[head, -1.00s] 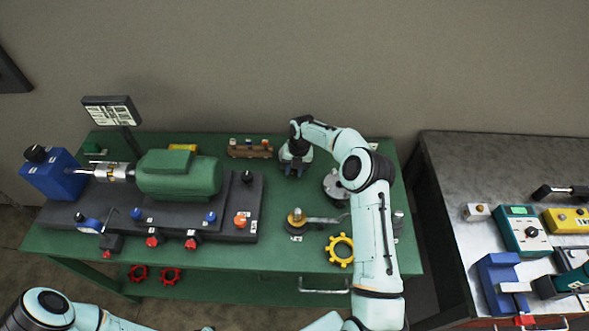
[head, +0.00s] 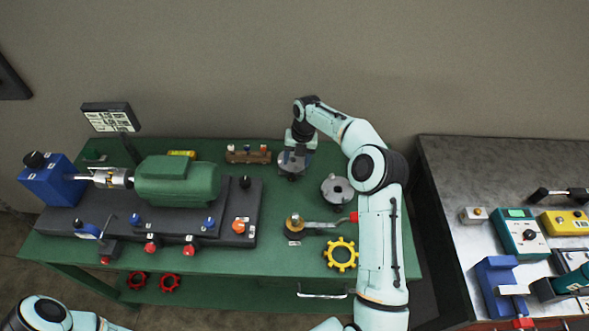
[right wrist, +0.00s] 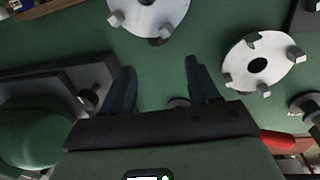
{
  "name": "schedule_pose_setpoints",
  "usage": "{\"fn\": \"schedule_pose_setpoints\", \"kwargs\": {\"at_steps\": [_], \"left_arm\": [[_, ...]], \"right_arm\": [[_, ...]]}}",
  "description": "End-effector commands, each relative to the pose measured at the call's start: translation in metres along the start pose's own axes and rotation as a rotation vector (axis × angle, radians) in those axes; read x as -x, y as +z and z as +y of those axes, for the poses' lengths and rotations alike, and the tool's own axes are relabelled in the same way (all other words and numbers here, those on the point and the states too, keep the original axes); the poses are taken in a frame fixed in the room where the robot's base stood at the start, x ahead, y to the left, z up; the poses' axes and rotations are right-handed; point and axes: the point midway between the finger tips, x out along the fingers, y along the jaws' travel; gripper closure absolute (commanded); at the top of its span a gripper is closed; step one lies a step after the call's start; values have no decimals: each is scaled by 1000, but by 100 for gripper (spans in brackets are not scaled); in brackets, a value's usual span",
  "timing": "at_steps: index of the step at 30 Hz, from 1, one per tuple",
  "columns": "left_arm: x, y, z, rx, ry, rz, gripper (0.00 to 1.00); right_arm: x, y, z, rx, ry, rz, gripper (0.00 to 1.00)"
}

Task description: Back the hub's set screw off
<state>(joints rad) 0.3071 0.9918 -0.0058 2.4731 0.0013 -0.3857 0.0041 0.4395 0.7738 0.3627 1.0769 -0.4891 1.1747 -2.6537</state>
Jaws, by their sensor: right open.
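A grey toothed hub (head: 290,168) stands at the back of the green bench in the head view. My right gripper (head: 297,152) points down right over it and partly hides it. In the right wrist view this gripper (right wrist: 160,66) has its two dark fingers spread, with nothing between the tips. One grey hub (right wrist: 150,14) lies beyond the tips, cut by the top edge. A second grey hub (head: 336,189) stands to the right; it also shows in the right wrist view (right wrist: 240,66). I cannot make out a set screw clearly. My left gripper is out of view.
A green motor (head: 177,182) and blue unit (head: 52,181) sit on a dark base at left. A wooden block (head: 248,154) with small parts stands left of my right gripper. A yellow ring (head: 341,254) and a red-ended tool (head: 353,216) lie nearer the front.

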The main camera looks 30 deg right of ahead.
Motion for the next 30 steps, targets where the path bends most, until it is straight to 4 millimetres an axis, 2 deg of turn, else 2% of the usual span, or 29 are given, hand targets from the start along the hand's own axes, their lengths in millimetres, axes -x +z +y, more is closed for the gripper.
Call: {"fn": "schedule_pose_setpoints", "kwargs": {"at_steps": [3, 7, 21, 23, 26, 30], "left_arm": [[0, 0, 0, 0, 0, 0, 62], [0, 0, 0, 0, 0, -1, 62], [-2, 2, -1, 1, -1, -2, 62], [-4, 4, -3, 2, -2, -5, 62], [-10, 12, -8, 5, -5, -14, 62], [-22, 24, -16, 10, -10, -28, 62]], "right_arm": [[20, 0, 0, 0, 0, -1, 40], [33, 0, 0, 0, 0, -1, 40], [37, -2, -1, -24, -2, -2, 40], [36, -3, -1, -76, -5, -8, 40], [33, -8, -4, -242, -10, -27, 40], [28, -14, -6, -590, -6, -75, 40]]}}
